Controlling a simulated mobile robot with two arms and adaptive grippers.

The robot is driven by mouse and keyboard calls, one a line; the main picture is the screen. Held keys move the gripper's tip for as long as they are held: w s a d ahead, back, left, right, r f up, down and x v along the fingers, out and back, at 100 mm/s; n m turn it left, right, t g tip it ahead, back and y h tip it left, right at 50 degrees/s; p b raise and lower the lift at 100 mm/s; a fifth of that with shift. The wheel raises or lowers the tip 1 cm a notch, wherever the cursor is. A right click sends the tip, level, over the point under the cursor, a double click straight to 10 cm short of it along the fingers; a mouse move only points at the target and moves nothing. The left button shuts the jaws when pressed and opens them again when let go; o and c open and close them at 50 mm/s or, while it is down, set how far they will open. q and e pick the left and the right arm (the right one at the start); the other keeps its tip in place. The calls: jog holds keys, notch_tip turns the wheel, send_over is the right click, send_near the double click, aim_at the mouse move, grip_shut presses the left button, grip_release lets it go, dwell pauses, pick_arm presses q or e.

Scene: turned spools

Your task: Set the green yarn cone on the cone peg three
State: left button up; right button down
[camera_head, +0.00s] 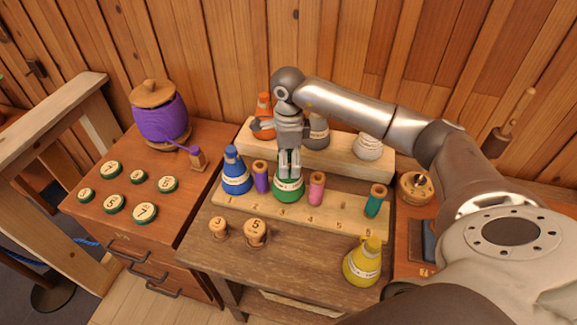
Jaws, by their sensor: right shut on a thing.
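The green yarn cone (288,190) has a pale label band and stands upright over the numbered peg board (330,222), between a purple spool (261,180) and a pink spool (316,190). That is the third place along the row. My right gripper (289,172) points down and is shut on the top of the green cone. The cone hides peg three, and I cannot tell whether its base rests on the board. My left gripper is not in view.
A blue cone (235,172) stands at place one and a teal spool (375,203) at place six. Orange (264,112), grey (319,138) and white (369,146) cones stand on the raised back shelf. A yellow cone (362,265) and two wooden spools (255,233) stand in front.

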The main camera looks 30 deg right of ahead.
jog(key=shift+f+b, duration=0.6)
jog(key=shift+f, duration=0.25)
dwell(0.9)
jog(key=shift+f+b, duration=0.55)
jog(key=shift+b, duration=0.15)
jog(key=c, duration=0.9)
grip_release()
jog(key=shift+r+p, duration=3.45)
jog(key=shift+r, duration=2.15)
